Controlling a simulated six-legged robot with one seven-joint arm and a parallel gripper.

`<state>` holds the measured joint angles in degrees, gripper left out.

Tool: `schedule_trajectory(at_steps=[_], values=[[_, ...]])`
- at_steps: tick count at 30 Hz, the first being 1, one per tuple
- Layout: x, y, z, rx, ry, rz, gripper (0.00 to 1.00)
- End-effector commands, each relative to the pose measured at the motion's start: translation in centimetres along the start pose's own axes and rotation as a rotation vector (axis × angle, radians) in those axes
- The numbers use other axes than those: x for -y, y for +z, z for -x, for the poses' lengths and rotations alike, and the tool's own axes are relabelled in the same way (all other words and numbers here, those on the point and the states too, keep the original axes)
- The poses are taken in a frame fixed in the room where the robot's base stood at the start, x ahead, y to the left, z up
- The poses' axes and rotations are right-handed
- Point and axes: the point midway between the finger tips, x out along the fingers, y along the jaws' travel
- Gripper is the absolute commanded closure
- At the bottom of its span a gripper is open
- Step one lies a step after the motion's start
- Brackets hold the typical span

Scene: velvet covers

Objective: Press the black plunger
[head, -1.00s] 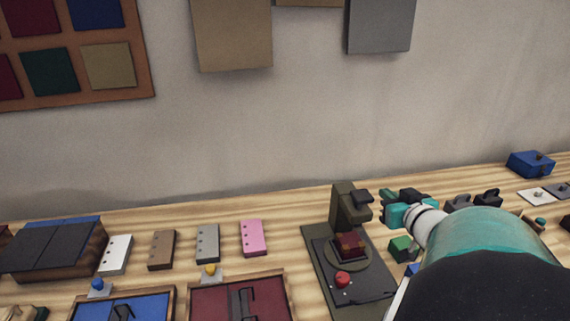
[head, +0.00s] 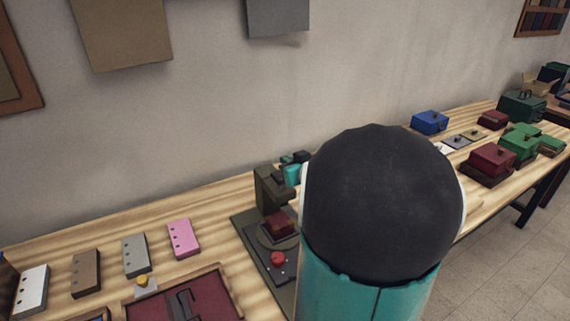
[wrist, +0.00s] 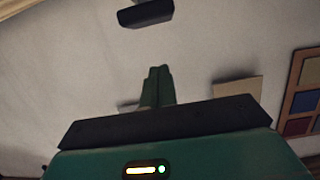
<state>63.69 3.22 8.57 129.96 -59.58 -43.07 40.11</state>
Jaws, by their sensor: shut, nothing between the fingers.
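A dark olive press (head: 268,190) stands on the table left of my arm, with a dark head at the top of its column. I cannot tell for sure which part is the black plunger. A dark red block (head: 278,223) sits under the head, and a red knob (head: 278,259) is on the base in front. My gripper (head: 290,165) is beside the press top, partly hidden by my arm. I cannot tell whether it touches. In the wrist view my gripper (wrist: 158,72) is shut and empty. A black block (wrist: 145,13) shows at that view's top edge.
Pink (head: 183,238), grey (head: 136,255), brown (head: 86,271) and white (head: 32,291) plates lie left of the press. A red tray (head: 222,285) with a yellow knob (head: 142,281) behind it is in front. Several coloured boxes stand right, including a blue one (head: 429,122).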

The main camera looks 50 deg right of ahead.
Motion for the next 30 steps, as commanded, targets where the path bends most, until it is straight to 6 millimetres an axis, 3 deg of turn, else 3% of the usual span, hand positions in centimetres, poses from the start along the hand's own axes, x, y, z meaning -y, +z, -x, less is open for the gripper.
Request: schedule_trajectory(at_steps=[1, 7, 21, 30], values=[[0.0, 0.4, -0.9, 0.003, -0.001, -0.004, 1.0], [0.0, 3.2, -1.3, 0.003, 0.0, -0.004, 1.0], [0.0, 4.0, -1.5, 0.001, 0.0, -0.001, 1.0], [0.1, 7.3, -2.3, 0.003, -0.002, -0.003, 1.0]])
